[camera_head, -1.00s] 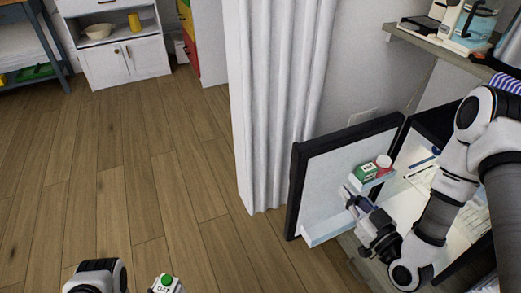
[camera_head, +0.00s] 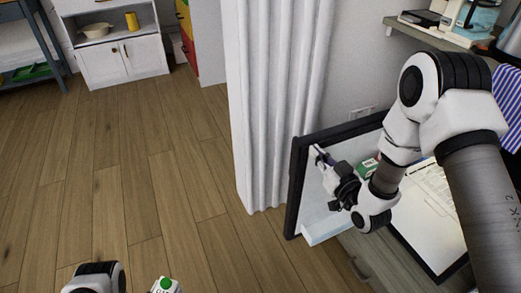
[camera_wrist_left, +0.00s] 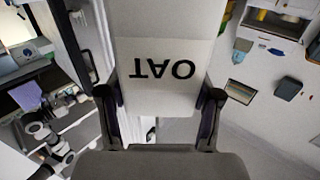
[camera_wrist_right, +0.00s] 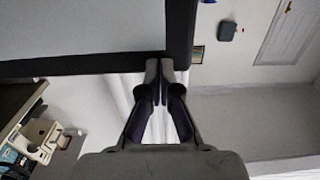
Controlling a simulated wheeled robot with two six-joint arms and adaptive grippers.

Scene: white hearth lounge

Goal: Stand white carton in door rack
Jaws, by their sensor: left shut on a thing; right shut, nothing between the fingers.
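A white carton with a green cap (camera_head: 166,284) is at the bottom edge of the head view. In the left wrist view the carton (camera_wrist_left: 160,72), lettered "OAT", fills the space between the fingers of my left gripper (camera_wrist_left: 160,98), which is shut on it. The open fridge door (camera_head: 297,190) has a dark frame and a pale inner face. Its low white door rack (camera_head: 326,230) shows at the bottom. My right gripper (camera_head: 318,152) is shut and empty at the door's inner face, near its upper free edge; it also shows in the right wrist view (camera_wrist_right: 160,66).
A green box (camera_head: 369,165) on the upper door shelf is partly hidden by my right arm. A white curtain (camera_head: 275,100) hangs just left of the door. A counter (camera_head: 430,40) with appliances is above right. The wooden floor (camera_head: 130,190) at left is clear.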

